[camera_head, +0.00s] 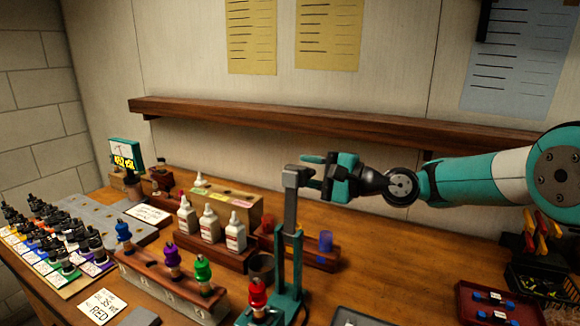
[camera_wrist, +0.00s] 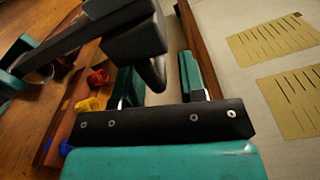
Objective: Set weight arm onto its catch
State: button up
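The weight arm (camera_head: 291,205) is a grey bar with a blocky head, standing raised and near upright on a teal stand (camera_head: 287,300) in the head view. In the wrist view the dark weight arm (camera_wrist: 70,38) comes in from the upper left, and its head and a hooked tip reach between my fingers. My gripper (camera_head: 312,171) is at the top of the arm, its teal fingers pointing left. In the wrist view my gripper (camera_wrist: 162,72) is open, with a gap beside the right finger. The catch cannot be made out.
A wooden rack (camera_head: 170,287) with coloured bottles is to the left, with white bottles (camera_head: 210,224) behind. A wall shelf (camera_head: 330,123) runs behind my gripper. A dark red tray (camera_head: 487,303) lies at right.

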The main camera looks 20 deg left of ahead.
jog(key=shift+a, duration=0.55)
grip_shut()
jog(key=shift+a+r, duration=0.1)
